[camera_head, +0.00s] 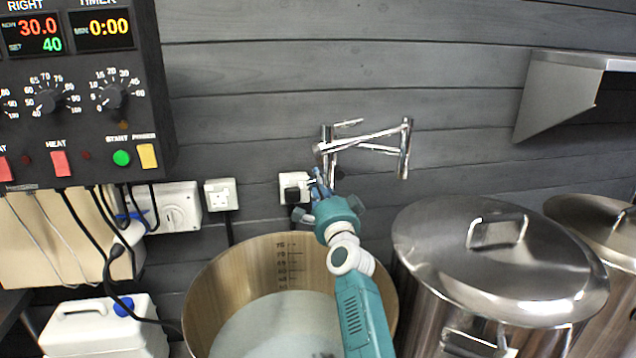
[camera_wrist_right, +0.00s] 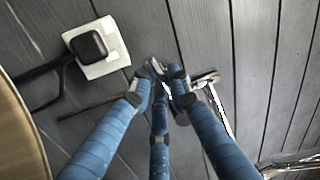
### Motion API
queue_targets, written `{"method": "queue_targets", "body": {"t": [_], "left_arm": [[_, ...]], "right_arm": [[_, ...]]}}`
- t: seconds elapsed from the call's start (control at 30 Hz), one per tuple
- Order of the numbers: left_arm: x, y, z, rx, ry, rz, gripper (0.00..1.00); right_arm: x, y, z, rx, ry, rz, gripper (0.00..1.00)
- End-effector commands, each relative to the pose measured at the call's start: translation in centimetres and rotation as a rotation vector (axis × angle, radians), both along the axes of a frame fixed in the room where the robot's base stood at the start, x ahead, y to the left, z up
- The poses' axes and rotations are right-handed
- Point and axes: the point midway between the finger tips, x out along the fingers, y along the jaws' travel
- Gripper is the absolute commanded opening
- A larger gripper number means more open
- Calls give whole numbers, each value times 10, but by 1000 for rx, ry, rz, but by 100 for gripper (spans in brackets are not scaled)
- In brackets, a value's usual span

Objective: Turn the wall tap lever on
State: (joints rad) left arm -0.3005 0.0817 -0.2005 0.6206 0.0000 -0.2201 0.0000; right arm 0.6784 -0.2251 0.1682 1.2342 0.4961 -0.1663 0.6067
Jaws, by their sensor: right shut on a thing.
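The chrome wall tap (camera_head: 405,150) is a folding double-jointed spout on the grey plank wall, above and behind the open pot. My right gripper (camera_head: 320,180) reaches up to the lower left end of the tap, beside a wall socket. In the right wrist view its three blue fingers (camera_wrist_right: 162,75) come together at their tips on a small piece of metal, the tap lever, which the fingers mostly hide. More chrome of the tap (camera_wrist_right: 207,79) shows just right of the fingertips. How far the lever is turned cannot be told. My left gripper is not in view.
An open steel pot (camera_head: 213,292) with pale liquid stands below my right arm. A lidded steel pot (camera_head: 440,225) is close on the right. A wall socket with a black plug (camera_head: 284,184) is next to the gripper. A control box (camera_head: 85,140) hangs at left, a shelf (camera_head: 560,90) at right.

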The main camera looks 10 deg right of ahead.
Motion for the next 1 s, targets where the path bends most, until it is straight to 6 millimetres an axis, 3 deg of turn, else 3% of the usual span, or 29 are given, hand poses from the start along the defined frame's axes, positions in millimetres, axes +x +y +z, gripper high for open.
{"method": "queue_targets", "body": {"t": [0.53, 0.57, 0.67, 1.0], "left_arm": [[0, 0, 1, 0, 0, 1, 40], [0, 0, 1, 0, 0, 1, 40], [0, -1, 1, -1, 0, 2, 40], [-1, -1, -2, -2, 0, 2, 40]], "right_arm": [[0, 0, 1, 26, 1, 1, 0], [0, 0, 1, 26, 1, 1, 19], [0, 0, 1, 26, 0, 1, 36], [0, 0, -2, -6, 0, 0, 36]]}}
